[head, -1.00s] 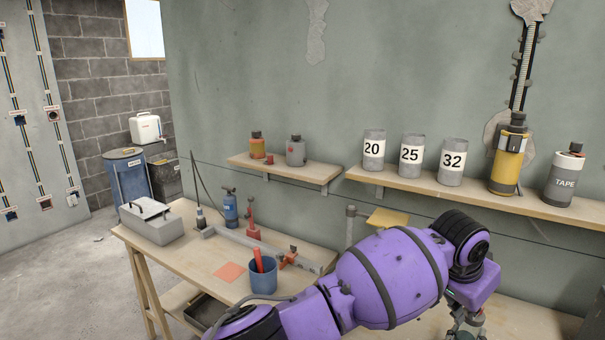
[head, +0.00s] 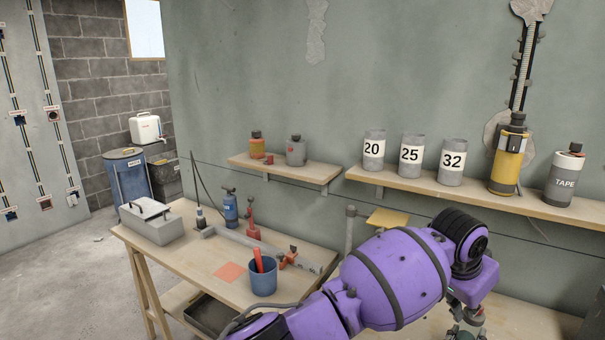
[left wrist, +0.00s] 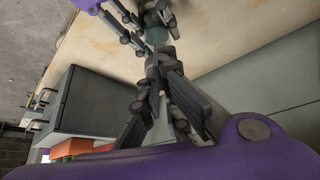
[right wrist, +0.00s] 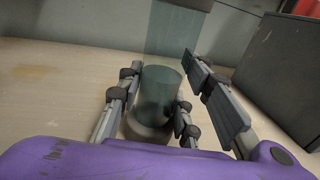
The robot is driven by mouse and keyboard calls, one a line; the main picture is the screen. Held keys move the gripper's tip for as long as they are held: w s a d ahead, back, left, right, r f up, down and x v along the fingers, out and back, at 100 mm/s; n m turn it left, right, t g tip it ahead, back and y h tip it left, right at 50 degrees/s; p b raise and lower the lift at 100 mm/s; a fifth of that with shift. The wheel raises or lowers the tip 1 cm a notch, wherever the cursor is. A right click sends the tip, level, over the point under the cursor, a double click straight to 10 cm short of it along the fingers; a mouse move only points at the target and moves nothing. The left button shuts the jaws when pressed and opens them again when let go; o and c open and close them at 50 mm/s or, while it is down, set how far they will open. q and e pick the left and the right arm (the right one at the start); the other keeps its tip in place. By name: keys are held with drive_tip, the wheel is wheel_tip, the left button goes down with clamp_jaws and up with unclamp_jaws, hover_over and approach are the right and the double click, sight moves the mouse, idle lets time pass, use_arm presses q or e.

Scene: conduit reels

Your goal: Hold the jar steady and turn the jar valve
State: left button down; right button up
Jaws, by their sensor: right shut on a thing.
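The jar (right wrist: 166,95) is a clear teal cylinder with a grey end. In the right wrist view it stands between the fingers of my right gripper (right wrist: 163,72), which is shut on it. In the left wrist view a small teal part of the jar (left wrist: 157,36) shows at the top, beside the dark fingers of the other gripper. The fingers of my left gripper (left wrist: 161,68) come together close to it; their contact and opening are unclear. In the head view my left gripper (head: 466,325) is cut off at the bottom edge. I cannot make out the valve clearly.
A dark box (left wrist: 85,112) stands on the bench near the grippers, with an orange thing (left wrist: 70,148) near it. A shelf (head: 440,191) above holds numbered cans and a tape canister (head: 564,178). A side table (head: 205,262) carries a blue cup (head: 263,281) and tools.

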use_arm(q)
drive_tip(key=shift+w+a, duration=0.1)
wheel_tip(320, 180, up, 6)
drive_tip(key=shift+a, duration=0.3)
idle(0.6)
use_arm(e)
drive_tip(key=o, duration=1.4)
drive_tip(key=shift+c, duration=0.2)
drive_tip(key=shift+a, duration=0.1)
